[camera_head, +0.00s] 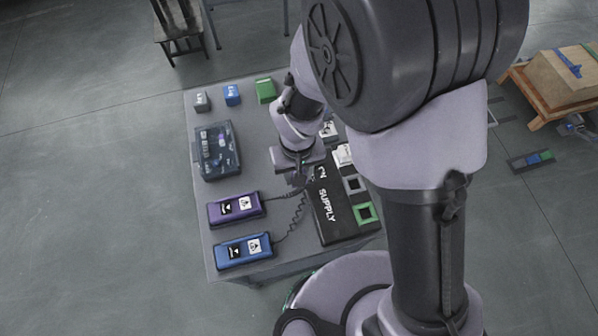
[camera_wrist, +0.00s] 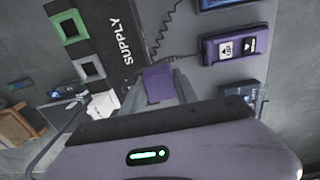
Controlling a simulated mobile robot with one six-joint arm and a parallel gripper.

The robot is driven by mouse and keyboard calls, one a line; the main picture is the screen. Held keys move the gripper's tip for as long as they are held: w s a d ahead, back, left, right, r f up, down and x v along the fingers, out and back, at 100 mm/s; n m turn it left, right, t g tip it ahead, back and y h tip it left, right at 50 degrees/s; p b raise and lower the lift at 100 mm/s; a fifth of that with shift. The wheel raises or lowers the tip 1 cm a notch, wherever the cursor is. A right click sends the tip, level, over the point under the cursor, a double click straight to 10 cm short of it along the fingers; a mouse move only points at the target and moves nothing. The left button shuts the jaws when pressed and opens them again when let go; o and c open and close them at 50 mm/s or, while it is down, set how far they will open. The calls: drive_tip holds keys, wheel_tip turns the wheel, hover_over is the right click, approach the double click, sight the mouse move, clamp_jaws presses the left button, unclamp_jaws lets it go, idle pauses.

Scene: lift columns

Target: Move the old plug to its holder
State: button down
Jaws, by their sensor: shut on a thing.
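My gripper (camera_wrist: 160,92) is shut on a purple block, which looks like the plug (camera_wrist: 157,82), beside the supply box. In the head view my gripper (camera_head: 300,178) is low over the table by the left edge of the black SUPPLY box (camera_head: 326,232), and the plug is hard to make out there. Dark coiled cables run from the purple pendant (camera_head: 236,207) and the blue pendant (camera_head: 243,250) toward the gripper. The box has a green-framed socket (camera_head: 366,213) and a grey-framed socket (camera_head: 353,184). I cannot tell which thing is the plug's holder.
Grey (camera_head: 202,101), blue (camera_head: 232,94) and green (camera_head: 265,90) blocks stand along the table's back edge. A dark box with a clear cover (camera_head: 217,150) sits at the left. A white part (camera_head: 343,155) is near the supply box's far end.

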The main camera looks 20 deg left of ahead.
drive_tip(key=shift+r+p, duration=1.05)
drive_tip(key=shift+r, duration=0.5)
drive_tip(key=shift+w+f, duration=0.1)
